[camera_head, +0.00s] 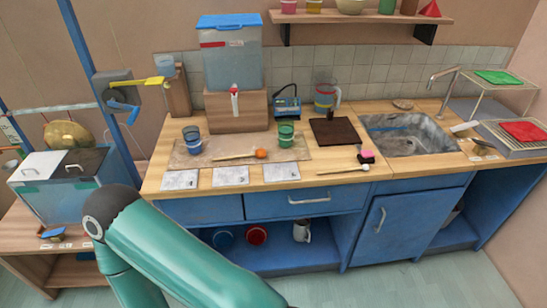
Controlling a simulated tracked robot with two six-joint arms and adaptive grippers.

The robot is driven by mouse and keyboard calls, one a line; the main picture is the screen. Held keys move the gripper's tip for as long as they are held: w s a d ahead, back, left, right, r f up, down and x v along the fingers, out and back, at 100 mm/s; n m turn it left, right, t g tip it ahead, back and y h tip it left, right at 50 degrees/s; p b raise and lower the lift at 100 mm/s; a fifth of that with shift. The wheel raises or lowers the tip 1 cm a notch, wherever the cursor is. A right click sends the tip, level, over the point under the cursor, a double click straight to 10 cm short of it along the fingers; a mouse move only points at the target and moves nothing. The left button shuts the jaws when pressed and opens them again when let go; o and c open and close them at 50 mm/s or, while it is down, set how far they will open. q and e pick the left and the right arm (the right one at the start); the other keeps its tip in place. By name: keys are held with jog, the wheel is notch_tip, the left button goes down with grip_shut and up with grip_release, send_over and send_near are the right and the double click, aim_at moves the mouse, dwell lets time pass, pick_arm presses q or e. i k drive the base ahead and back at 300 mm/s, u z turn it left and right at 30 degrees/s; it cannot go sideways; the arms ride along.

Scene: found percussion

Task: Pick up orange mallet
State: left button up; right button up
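The orange mallet (261,154) lies on the counter in front of the wooden box. Its round orange head points right and its thin wooden handle stretches left across a brownish mat (200,158). Nothing touches it from above. My teal left arm is bent across the lower left of the view, and its forearm runs out of the bottom edge. Neither of my grippers is in view, so I cannot see whether they hold anything.
A blue cup (192,138) and a green cup (286,135) stand close behind the mallet. White cards (231,176) lie in front. A second, pale-headed mallet (343,170) lies to the right, before the sink (408,134). A wooden box (238,112) carries a water dispenser (231,60).

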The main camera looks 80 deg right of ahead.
aim_at(261, 153)
jog(key=z, duration=0.5)
jog(key=k, duration=0.15)
jog(key=z, duration=0.9)
jog(key=i, duration=0.75)
jog(key=k, duration=0.9)
jog(key=z, duration=0.2)
jog(key=i, duration=0.9)
jog(key=u, duration=0.1)
